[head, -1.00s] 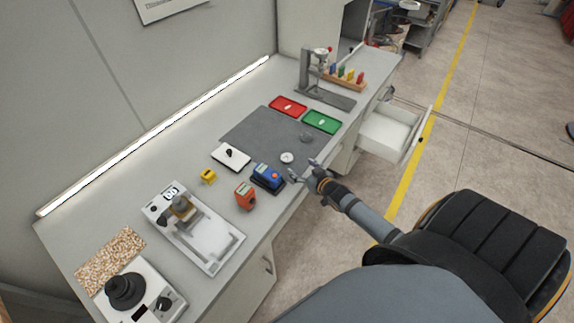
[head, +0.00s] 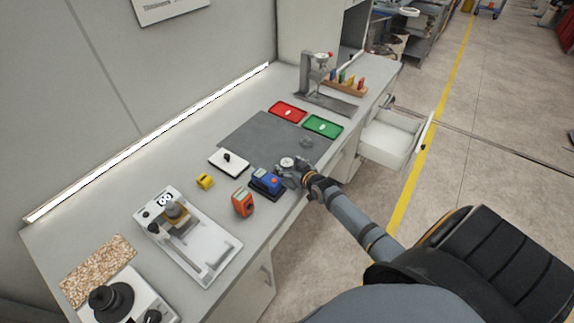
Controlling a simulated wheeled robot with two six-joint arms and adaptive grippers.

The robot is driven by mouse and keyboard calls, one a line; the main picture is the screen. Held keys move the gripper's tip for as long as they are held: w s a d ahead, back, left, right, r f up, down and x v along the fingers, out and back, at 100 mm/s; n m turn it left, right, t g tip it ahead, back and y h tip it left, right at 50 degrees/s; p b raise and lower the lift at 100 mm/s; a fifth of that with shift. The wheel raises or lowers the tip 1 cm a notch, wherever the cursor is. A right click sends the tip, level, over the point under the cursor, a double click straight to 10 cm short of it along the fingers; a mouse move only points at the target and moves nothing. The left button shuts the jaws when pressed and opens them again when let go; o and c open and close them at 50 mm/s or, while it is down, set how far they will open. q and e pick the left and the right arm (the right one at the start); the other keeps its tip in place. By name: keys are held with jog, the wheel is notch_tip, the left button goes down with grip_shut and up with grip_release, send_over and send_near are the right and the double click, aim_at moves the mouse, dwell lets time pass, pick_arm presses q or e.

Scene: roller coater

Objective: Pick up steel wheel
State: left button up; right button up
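A small round silver wheel with a pale face (head: 287,162) lies near the front edge of the grey mat (head: 248,140), beside the blue device. I take it to be the steel wheel. A darker grey disc (head: 307,141) lies farther back on the mat's right side. My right gripper (head: 289,171) is over the bench's front edge, right at the silver wheel, with its fingers apart. Whether the fingers touch the wheel is too small to tell. My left gripper is not in view.
A blue device (head: 266,181) stands close left of my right gripper, with an orange device (head: 243,203) beyond. Red (head: 288,112) and green (head: 323,126) trays lie behind the mat. An open drawer (head: 392,140) juts out at right. The mat's middle is clear.

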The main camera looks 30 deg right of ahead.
jog(key=c, duration=1.2)
jog(key=shift+o, duration=0.2)
jog(key=shift+r, duration=0.1)
